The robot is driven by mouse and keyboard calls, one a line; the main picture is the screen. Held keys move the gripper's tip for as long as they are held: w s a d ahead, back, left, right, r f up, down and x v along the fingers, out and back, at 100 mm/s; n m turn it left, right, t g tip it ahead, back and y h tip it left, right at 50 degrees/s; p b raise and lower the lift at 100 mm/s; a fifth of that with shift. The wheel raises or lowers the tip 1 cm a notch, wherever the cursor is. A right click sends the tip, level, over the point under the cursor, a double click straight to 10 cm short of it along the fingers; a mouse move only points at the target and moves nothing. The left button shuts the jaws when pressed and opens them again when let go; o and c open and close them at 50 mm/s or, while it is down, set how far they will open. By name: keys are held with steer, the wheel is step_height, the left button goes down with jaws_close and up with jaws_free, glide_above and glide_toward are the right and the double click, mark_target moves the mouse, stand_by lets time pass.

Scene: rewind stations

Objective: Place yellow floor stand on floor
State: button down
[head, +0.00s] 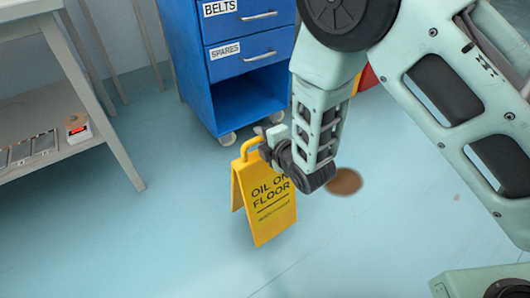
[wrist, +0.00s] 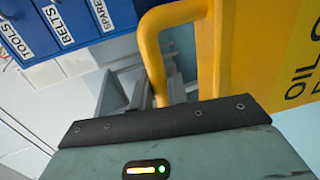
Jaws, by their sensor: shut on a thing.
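The yellow floor stand (head: 268,207) reads "OIL ON FLOOR" and hangs upright from my gripper in the head view, its two panels slightly spread. My gripper (head: 262,139) is shut on the stand's looped top handle. In the wrist view, the yellow handle (wrist: 153,50) runs down to the jaws (wrist: 172,88), and the stand's panel (wrist: 265,55) fills the right side. The fingertips are partly hidden behind the wrist housing. I cannot tell for sure whether the stand's lower edge touches the floor.
A brown round spill (head: 346,182) lies on the pale blue floor (head: 150,245), right of the stand. A blue wheeled drawer cabinet (head: 235,95) stands behind. A grey workbench (head: 40,105) is at left. Floor in front of the stand is clear.

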steer(key=shift+f+b, duration=0.85)
steer(key=shift+f, duration=1.2)
steer(key=shift+f, duration=0.2)
steer(key=c, duration=1.4)
jaws_free()
